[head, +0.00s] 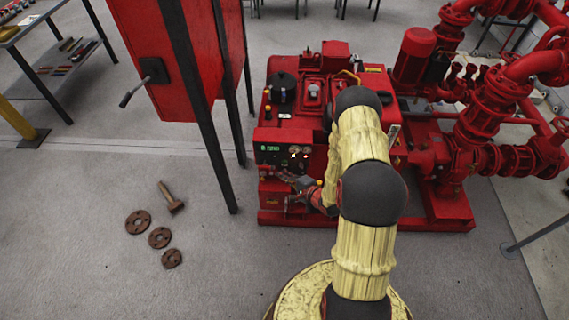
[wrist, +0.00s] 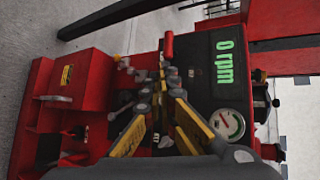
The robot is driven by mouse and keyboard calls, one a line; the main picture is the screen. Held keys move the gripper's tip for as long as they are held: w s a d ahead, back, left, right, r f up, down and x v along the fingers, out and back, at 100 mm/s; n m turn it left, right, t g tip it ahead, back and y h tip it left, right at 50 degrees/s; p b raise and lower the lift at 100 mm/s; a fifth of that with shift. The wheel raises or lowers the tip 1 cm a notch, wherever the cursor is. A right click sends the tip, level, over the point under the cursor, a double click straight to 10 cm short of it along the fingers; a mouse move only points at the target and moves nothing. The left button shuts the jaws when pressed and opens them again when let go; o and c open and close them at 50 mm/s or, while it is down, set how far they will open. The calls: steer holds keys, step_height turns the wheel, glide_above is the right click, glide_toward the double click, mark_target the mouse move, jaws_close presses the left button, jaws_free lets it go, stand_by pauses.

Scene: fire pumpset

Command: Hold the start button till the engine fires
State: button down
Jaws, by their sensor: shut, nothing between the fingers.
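The red engine set (head: 290,105) stands ahead, with a dark control panel (head: 268,158) on its near face. The green display (head: 270,148) is lit; in the wrist view the display (wrist: 225,62) reads 0 rpm, turned sideways. A round white gauge (wrist: 228,124) sits beside it. My gripper (head: 283,176) is low in front of the panel. In the wrist view my gripper (wrist: 157,92) has its fingers together with nothing held, pointing at the panel's small controls. I cannot pick out the start button; the fingers cover part of this area. Contact cannot be told.
A red cabinet (head: 165,55) on dark legs stands left of the engine, with a lever (head: 133,92) on its side. Red pump pipework (head: 490,110) fills the right. Rusty flanges (head: 159,237) and a hammer-like tool (head: 171,198) lie on the open floor at left.

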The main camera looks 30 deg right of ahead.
mark_target(285, 163)
steer(key=s+a+m+t+y, duration=0.1)
steer(key=s+a+m+t, duration=0.2)
steer(key=s+m, duration=0.2)
steer(key=shift+f, duration=0.35)
steer(key=shift+a, duration=0.1)
steer(key=w+d+b, duration=0.1)
steer(key=w+d, duration=0.4)
steer(key=w, duration=0.2)
steer(key=shift+w, duration=0.15)
stand_by(1.4)
steer(key=shift+w+d+b, duration=0.2)
steer(key=shift+w+b, duration=0.15)
steer(key=shift+w+d, duration=0.25)
steer(key=shift+w, duration=0.1)
stand_by(2.6)
